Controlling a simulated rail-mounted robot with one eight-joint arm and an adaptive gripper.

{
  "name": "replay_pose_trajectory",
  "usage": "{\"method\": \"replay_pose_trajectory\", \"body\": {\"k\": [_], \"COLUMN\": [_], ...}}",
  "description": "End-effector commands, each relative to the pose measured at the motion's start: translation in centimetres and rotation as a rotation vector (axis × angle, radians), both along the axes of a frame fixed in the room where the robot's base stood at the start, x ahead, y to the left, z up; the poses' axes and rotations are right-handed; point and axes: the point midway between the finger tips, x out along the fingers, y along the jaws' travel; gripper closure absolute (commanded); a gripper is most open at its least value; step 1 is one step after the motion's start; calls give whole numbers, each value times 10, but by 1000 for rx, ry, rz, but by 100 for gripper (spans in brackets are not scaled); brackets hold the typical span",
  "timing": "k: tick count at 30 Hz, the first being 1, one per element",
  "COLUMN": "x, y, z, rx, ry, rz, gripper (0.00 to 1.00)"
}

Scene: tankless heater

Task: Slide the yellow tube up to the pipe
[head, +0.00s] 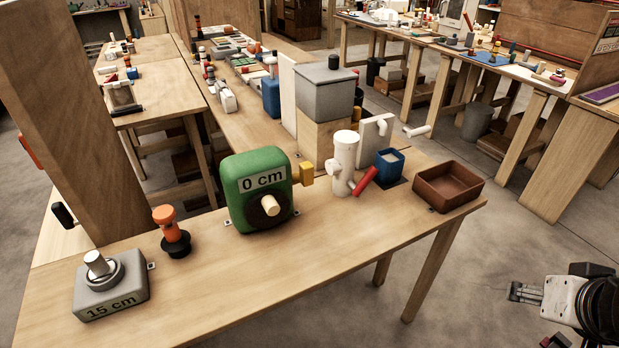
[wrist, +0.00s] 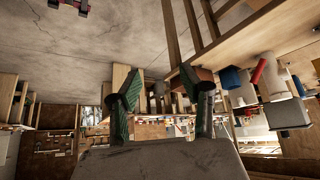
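The yellow tube (head: 306,173) is a short, stubby piece at the right side of the green box (head: 262,190) marked "0 cm". To its right stands a white upright pipe fitting (head: 344,160) with side stubs and a red handle (head: 365,181). The tube and the fitting look apart. I cannot tell which part is the pipe meant. My gripper (head: 525,292) is off the table at the lower right in the head view, far from the tube. In the wrist view my gripper (wrist: 165,98) has its two fingers wide apart with nothing between them. I cannot make out the tube there.
A brown tray (head: 448,203) sits at the table's right end beside a blue container (head: 389,165). A grey block (head: 112,291) marked "15 cm" and an orange-topped knob (head: 171,230) are at left. A tall grey-topped box (head: 325,95) stands behind. Open floor lies around my gripper.

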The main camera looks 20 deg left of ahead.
Motion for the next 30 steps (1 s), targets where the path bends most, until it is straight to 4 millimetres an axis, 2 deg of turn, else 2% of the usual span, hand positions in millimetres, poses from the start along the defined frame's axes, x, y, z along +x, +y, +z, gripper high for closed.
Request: {"method": "replay_pose_trajectory", "body": {"k": [1, 5, 8, 18, 24, 30], "x": [0, 9, 25, 87, 111, 126], "y": [0, 12, 35, 146, 205, 256], "z": [0, -2, -5, -13, -16, -21], "rx": [1, 37, 112, 495, 725, 954], "ry": [-1, -14, -39, -138, -170, -179], "rz": [1, 13, 36, 112, 126, 117], "gripper": [53, 35, 33, 33, 33, 33]}}
